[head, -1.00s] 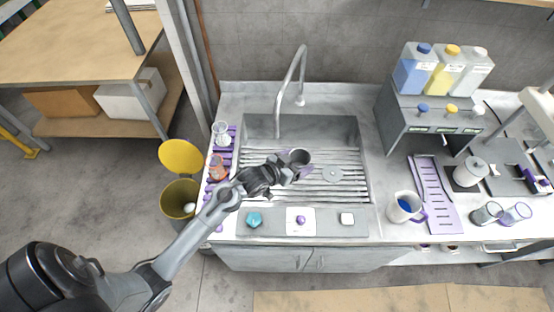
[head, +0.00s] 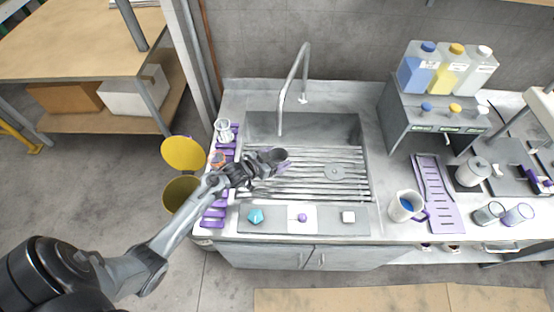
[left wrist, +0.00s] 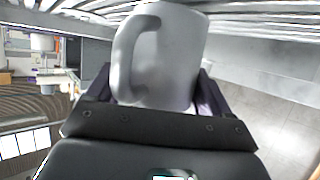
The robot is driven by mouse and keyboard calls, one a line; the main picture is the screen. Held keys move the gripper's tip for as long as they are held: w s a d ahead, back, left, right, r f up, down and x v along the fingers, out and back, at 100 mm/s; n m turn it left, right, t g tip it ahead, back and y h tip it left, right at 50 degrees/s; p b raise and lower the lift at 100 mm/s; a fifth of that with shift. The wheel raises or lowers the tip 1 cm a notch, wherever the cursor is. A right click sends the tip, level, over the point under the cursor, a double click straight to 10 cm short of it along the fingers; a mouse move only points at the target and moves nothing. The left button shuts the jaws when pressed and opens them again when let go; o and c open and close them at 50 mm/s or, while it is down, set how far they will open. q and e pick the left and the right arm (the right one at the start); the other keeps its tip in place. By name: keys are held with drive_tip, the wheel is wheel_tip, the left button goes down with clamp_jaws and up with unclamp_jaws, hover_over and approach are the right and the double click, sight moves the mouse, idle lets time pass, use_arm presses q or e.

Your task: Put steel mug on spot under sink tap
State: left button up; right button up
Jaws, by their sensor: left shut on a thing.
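The steel mug (head: 281,153) is grey, with its dark opening facing up toward the head camera. My left gripper (head: 272,163) is shut on it and holds it over the left part of the slatted sink grate (head: 310,187). In the left wrist view the mug (left wrist: 165,55) fills the space between the purple fingers, with its handle on the left side. The sink tap (head: 291,85) arches over the back of the basin, and its spout is behind the mug. A round grey disc (head: 335,171) lies on the grate to the right of the mug. My right gripper is not seen.
A purple rack (head: 213,215) with glassware stands left of the sink. Small items, including a teal piece (head: 256,216), lie along the front ledge. A jug (head: 406,206) stands to the right.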

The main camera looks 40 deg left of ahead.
use_arm(q)
drive_tip(key=shift+f, duration=0.3)
drive_tip(key=shift+f, duration=0.2)
drive_tip(key=o, duration=1.1)
drive_tip(key=shift+c, duration=0.2)
drive_tip(key=shift+r, duration=0.15)
drive_tip(key=shift+s+r, duration=0.1)
drive_tip(key=shift+s, duration=0.1)
drive_tip(key=shift+v, duration=3.6)
drive_tip(key=shift+a, duration=0.1)
